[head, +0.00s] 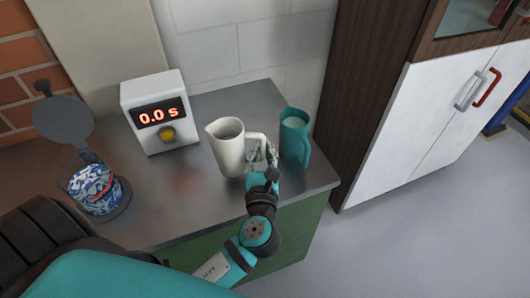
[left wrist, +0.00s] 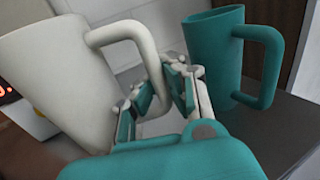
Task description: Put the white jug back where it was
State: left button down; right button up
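The white jug (head: 230,148) is upright at the counter's middle, its handle to the right; whether its base touches the counter is hard to tell. It also shows at the left of the left wrist view (left wrist: 58,85). My left gripper (head: 263,158) is at the handle. In the left wrist view its fingers (left wrist: 162,92) lie on both sides of the handle and look closed on it. A teal jug (head: 295,135) stands just right of the gripper, close to it; it also shows in the left wrist view (left wrist: 215,62). My right gripper is out of view.
The metal counter (head: 185,190) is bare before the box. A white cabinet (head: 420,125) stands right.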

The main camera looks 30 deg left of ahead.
pick_arm(q)
jog(key=shift+w+f, duration=0.1)
jog(key=shift+w, duration=0.7)
jog(key=shift+f+b, duration=0.4)
jog(key=shift+f, duration=1.3)
jog(key=shift+f, duration=0.15)
jog(key=c, duration=1.5)
grip_release()
jog(key=shift+s, duration=0.15)
jog(key=b+v, duration=0.1)
jog(key=v, duration=1)
jog(key=shift+s+d, duration=0.2)
jog(key=shift+s, duration=0.15)
